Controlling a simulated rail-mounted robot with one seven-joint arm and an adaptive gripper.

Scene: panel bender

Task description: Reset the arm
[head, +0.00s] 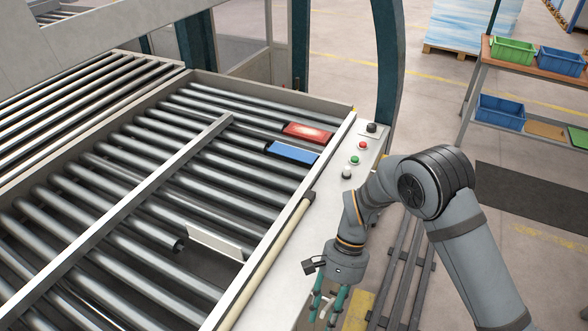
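My arm (455,232) reaches in from the lower right and bends at a large grey joint. My gripper (326,307) hangs at its end, pointing down, beside the right edge of the roller conveyor. Its teal fingers stand apart with nothing visible between them, and the tips run close to the bottom edge of the picture. The gripper is apart from the objects on the rollers.
A red block (308,132) and a blue block (292,152) lie on the far right of the conveyor. A control panel (360,150) with buttons sits on its edge near my arm. A shelf (540,62) with bins stands at back right. Open floor lies behind.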

